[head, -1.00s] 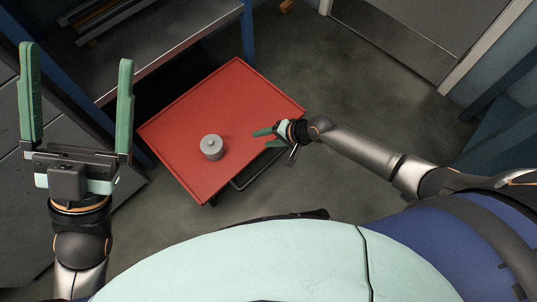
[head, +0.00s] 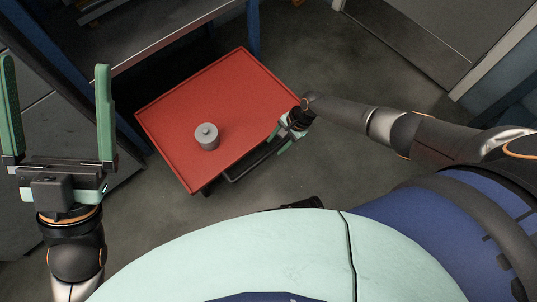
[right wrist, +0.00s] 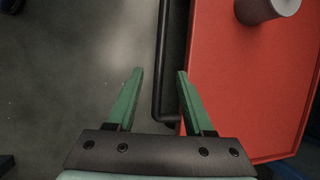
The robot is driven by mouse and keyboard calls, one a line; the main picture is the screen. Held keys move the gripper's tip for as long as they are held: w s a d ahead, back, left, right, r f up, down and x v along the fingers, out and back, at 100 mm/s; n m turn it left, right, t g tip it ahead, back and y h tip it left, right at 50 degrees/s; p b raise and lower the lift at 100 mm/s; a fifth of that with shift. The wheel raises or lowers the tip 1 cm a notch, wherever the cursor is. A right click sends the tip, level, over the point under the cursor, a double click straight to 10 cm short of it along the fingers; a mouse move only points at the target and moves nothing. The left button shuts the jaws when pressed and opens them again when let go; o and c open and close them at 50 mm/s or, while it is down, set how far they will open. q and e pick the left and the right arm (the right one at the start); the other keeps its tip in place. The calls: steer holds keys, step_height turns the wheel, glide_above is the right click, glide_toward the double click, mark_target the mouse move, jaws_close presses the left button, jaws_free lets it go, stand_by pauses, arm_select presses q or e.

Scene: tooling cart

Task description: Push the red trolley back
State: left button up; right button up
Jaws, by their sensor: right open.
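The red trolley (head: 240,90) stands in the middle of the head view, with a grey lidded cylinder (head: 207,138) on its top. Its black handle bar (head: 250,163) runs along the near right side. My right gripper (head: 281,140) is open at the right end of that side. In the right wrist view the handle bar (right wrist: 161,50) lies between the spread green fingers of the right gripper (right wrist: 160,73), with a gap to the left finger. The red top (right wrist: 240,80) is right of the bar. My left gripper (head: 54,66) is open and empty, left of the trolley.
A workbench with a grey top (head: 150,30) and blue legs stands behind the trolley, with dark space beneath it. Grey cabinets (head: 45,110) are at the left. The floor (head: 330,60) right of the trolley is clear up to a grey door (head: 440,35).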

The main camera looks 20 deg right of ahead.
mark_target(267, 155)
steer(key=b+x, duration=0.4)
steer(key=x, duration=0.3)
steer(key=shift+w, duration=0.1)
arm_select(q)
steer(key=shift+m+g, duration=0.4)
steer(key=shift+g, duration=0.1)
steer(key=f, duration=0.3)
steer(key=d+f, duration=0.1)
steer(key=f, duration=0.1)
steer(key=shift+w+f, duration=0.1)
steer(key=shift+f, duration=0.2)
arm_select(e)
steer(key=c, duration=0.3)
arm_select(q)
steer(key=shift+a+r, duration=0.1)
arm_select(e)
jaws_close()
steer(key=shift+d, duration=0.1)
